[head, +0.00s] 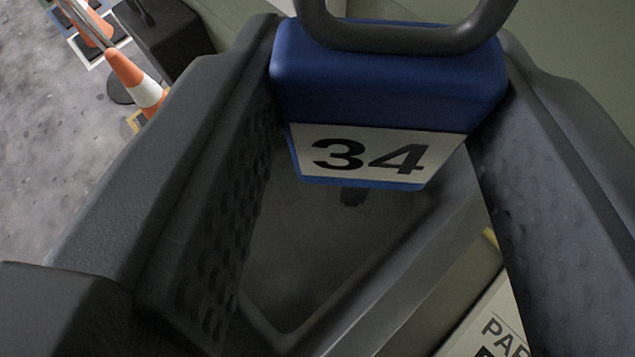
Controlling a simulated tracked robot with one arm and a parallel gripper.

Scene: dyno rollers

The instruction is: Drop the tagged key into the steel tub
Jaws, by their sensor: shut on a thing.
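My gripper (388,80) is shut on the blue tag (390,90), with one dark padded finger on each side of it. The tag has a white label reading 34 and a thick dark grey loop at its top. A grey tub (405,285) shows below, between the fingers, with its rim and part of its inside in view. The tag appears above the tub's opening, apart from its floor. A small dark shape shows just under the tag; I cannot tell whether it is the key or a shadow. The fingers hide much of the tub.
An orange and white cone (135,82) stands on the speckled grey floor (50,130) at upper left, near a dark box (165,35). Another cone (90,22) is farther back. A white sign with black letters (490,330) is at lower right, beside a greenish surface.

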